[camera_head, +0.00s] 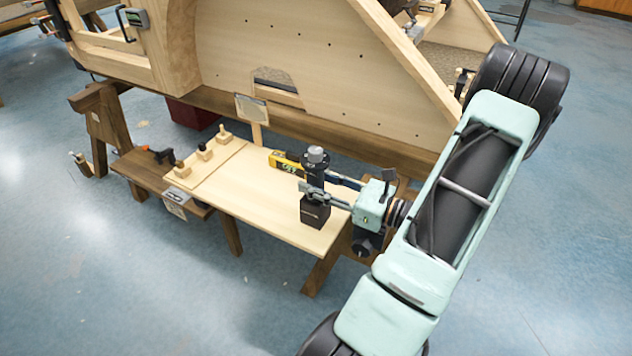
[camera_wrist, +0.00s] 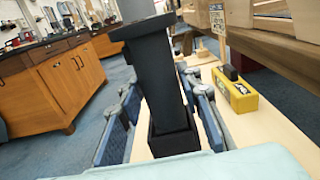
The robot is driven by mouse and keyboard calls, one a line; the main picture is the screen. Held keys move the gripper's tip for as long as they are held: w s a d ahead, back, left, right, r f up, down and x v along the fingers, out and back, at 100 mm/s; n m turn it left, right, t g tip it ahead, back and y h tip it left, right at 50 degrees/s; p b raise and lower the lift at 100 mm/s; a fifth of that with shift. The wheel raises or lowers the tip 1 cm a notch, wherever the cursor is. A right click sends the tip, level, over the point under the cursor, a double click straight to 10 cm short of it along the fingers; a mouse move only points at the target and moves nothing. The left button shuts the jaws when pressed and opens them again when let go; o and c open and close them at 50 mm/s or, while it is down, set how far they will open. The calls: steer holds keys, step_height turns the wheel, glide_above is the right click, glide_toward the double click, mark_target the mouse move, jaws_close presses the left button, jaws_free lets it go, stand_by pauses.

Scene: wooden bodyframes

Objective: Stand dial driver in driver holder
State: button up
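The dial driver (camera_head: 317,154) is black with a round collar and a grey knob on top. It stands over the square black driver holder (camera_head: 315,214) on the light board. In the wrist view the driver's dark shaft (camera_wrist: 154,80) runs down inside the holder's walls (camera_wrist: 173,145); how deep its foot sits is hidden. My gripper (camera_head: 318,190) comes in from the right. In the wrist view its blue-padded fingers (camera_wrist: 160,82) lie on either side of the shaft. The fingertips appear close to the shaft's edges, and I cannot tell whether they touch it.
A yellow and black level (camera_head: 284,161) lies behind the driver on the board (camera_head: 262,205). Several small wooden knobs (camera_head: 183,169) and an orange-black tool (camera_head: 162,155) are at the left. The large wooden bodyframe (camera_head: 300,75) rises behind. The board's front left is clear.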

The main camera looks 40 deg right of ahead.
steer(key=o, duration=0.3)
steer(key=shift+f, duration=0.1)
steer(key=shift+s, duration=0.1)
steer(key=v, duration=2.3)
steer(key=shift+d, duration=0.15)
